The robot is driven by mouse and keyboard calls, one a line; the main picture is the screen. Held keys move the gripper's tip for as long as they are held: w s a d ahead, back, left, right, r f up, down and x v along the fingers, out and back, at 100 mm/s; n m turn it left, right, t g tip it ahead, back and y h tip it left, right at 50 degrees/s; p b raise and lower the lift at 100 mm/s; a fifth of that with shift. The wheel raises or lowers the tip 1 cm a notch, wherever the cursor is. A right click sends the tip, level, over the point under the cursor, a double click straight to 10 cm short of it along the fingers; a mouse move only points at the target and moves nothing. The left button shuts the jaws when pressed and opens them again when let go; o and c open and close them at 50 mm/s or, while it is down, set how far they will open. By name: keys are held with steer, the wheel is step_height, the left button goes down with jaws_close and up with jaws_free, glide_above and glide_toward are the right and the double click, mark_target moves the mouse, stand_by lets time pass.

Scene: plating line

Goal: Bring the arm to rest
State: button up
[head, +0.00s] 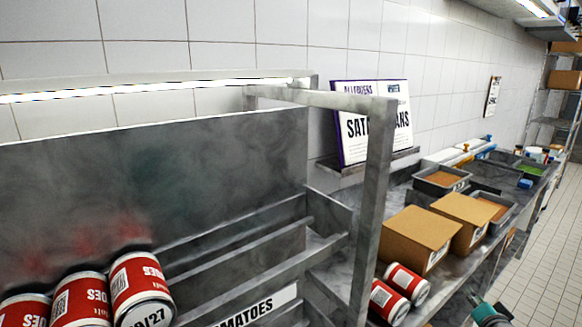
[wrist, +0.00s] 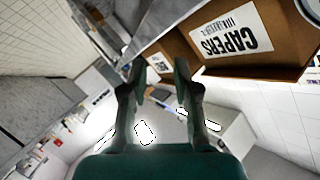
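My gripper (wrist: 159,72) shows in the wrist view with its two dark green fingers apart and nothing between them. In that view a brown box labelled CAPERS (wrist: 275,68) is beyond the fingers, to the upper right, and looks apart from them. In the head view a teal part of my arm (head: 488,312) shows at the bottom right, beside the counter edge. The fingers cannot be made out there.
A metal rack (head: 372,200) stands in front, with several red cans (head: 138,288) at lower left. Two cans (head: 407,283) lie by cardboard boxes (head: 417,236) on the counter. Metal trays (head: 441,178) sit farther back. The floor (head: 543,262) at right looks clear.

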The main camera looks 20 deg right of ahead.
steer(key=s+a+f+n+y, duration=0.1)
steer(key=s+a+f+n, duration=0.1)
steer(key=s+a+f, duration=0.6)
steer(key=s+a+f+n+t, duration=0.1)
steer(key=s+a+n, duration=0.2)
steer(key=a, duration=0.8)
steer(key=s+a+f+n+y, duration=0.1)
steer(key=s+a+f+n, duration=0.1)
steer(key=s+a+f, duration=0.6)
steer(key=s+a+r+n+y, duration=0.2)
steer(key=s+a+r, duration=0.2)
steer(key=s+a, duration=0.2)
steer(key=s+a+r+n+y, duration=0.2)
steer(key=s+a+r, duration=0.2)
steer(key=s, duration=0.5)
steer(key=s+a+r+n+t+y, duration=0.1)
steer(key=s+a+r+n, duration=0.1)
steer(key=s+a+r, duration=0.2)
steer(key=s+a, duration=0.3)
steer(key=shift+s+a+r+n+y, duration=0.25)
steer(key=shift+a+r+n+y, duration=0.05)
steer(key=shift+a+n+y, duration=0.1)
